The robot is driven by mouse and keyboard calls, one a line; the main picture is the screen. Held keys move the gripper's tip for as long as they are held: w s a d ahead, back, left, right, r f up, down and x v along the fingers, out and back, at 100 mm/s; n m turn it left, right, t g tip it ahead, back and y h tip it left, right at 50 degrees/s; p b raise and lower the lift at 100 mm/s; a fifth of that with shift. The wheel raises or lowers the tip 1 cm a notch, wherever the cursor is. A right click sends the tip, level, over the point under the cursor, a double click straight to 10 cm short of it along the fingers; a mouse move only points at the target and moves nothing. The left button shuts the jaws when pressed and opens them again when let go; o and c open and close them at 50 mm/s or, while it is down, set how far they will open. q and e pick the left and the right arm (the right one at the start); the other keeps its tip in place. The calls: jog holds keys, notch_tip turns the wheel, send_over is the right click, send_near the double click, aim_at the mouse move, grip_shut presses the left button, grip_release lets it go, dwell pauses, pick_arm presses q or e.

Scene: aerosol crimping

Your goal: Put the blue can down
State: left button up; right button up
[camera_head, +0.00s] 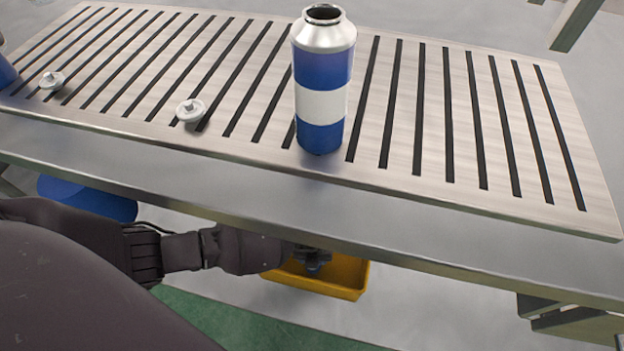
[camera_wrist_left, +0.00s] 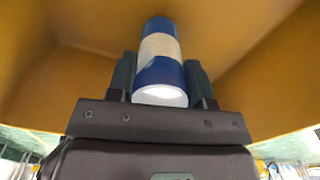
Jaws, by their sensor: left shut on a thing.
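My left gripper (camera_head: 312,262) reaches low, below the table's front edge, over the yellow bin (camera_head: 335,285). In the left wrist view my left gripper (camera_wrist_left: 160,80) is shut on a blue can (camera_wrist_left: 160,72) with a white band. The can lies between the two fingers, with the yellow walls of the bin (camera_wrist_left: 60,60) around it. Whether it touches the bin's floor I cannot tell. The head view does not show the held can clearly. Another blue can (camera_head: 322,136), with a white band and a silver open top, stands upright on the slatted table top. My right gripper is not in view.
The slatted plate (camera_head: 580,215) lies on the metal table (camera_head: 430,245). Two small pale valve cups (camera_head: 190,110) (camera_head: 52,80) sit on it at the left. Part of a blue object (camera_head: 5,72) shows at the left edge. The slats right of the standing can are clear.

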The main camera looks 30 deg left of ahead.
pick_arm(q)
jog(key=shift+w+f, duration=0.1)
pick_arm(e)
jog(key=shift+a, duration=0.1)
pick_arm(q)
jog(key=shift+f, duration=0.15)
jog(key=o, duration=1)
jog(key=shift+r, duration=0.4)
notch_tip(320, 180, up, 10)
jog(key=p, duration=0.4)
jog(key=shift+w+r+p, duration=0.15)
jog(key=shift+p, duration=0.2)
jog(key=shift+r+p, duration=0.3)
jog(key=shift+r, duration=0.35)
jog(key=shift+s, duration=0.2)
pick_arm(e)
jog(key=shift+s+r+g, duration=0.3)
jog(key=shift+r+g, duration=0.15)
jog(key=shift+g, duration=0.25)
